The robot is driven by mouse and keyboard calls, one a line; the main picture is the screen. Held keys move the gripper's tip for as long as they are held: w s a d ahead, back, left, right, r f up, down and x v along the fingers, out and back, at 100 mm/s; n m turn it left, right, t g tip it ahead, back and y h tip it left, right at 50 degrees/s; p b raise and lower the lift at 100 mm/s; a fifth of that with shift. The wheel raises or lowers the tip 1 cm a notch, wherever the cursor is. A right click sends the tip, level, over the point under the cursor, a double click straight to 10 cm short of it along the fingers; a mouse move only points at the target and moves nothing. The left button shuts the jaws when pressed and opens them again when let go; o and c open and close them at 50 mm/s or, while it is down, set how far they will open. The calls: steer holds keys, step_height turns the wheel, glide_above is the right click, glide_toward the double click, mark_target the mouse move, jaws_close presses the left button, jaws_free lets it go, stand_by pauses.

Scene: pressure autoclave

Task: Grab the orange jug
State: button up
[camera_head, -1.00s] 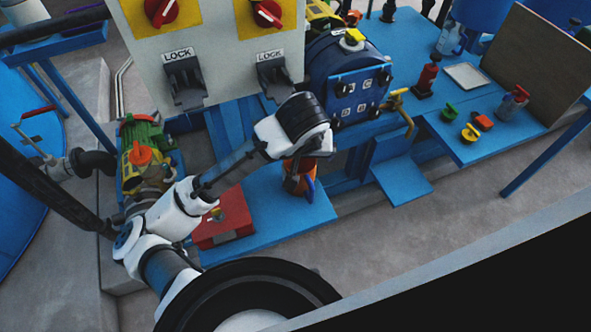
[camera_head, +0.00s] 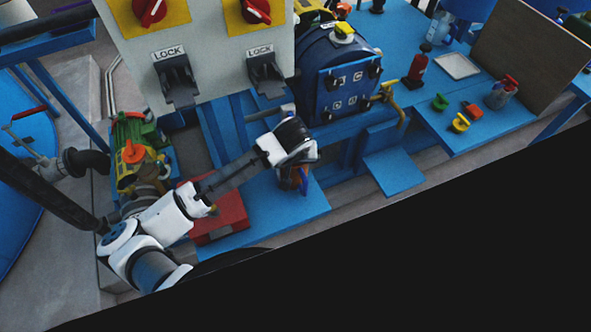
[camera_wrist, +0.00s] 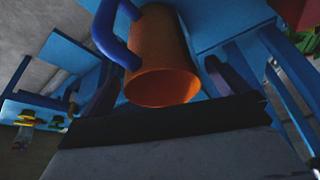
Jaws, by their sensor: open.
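The orange jug (camera_wrist: 160,60) fills the upper middle of the wrist view, with its round mouth facing the camera and a blue handle (camera_wrist: 112,32) at its left. My gripper (camera_wrist: 165,85) is open, with one dark finger on each side of the jug's mouth end. I cannot tell whether the fingers touch it. In the head view my gripper (camera_head: 291,172) is largely hidden by the wrist.
A red box (camera_head: 225,213) lies left of the jug on the blue platform (camera_head: 270,217). A blue autoclave drum (camera_head: 340,70) stands behind, and a lock panel (camera_head: 205,45) hangs at upper left. Small items stand on the blue bench (camera_head: 480,125) at right.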

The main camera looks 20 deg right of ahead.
steer(key=c, duration=1.3)
steer(key=shift+r, duration=0.1)
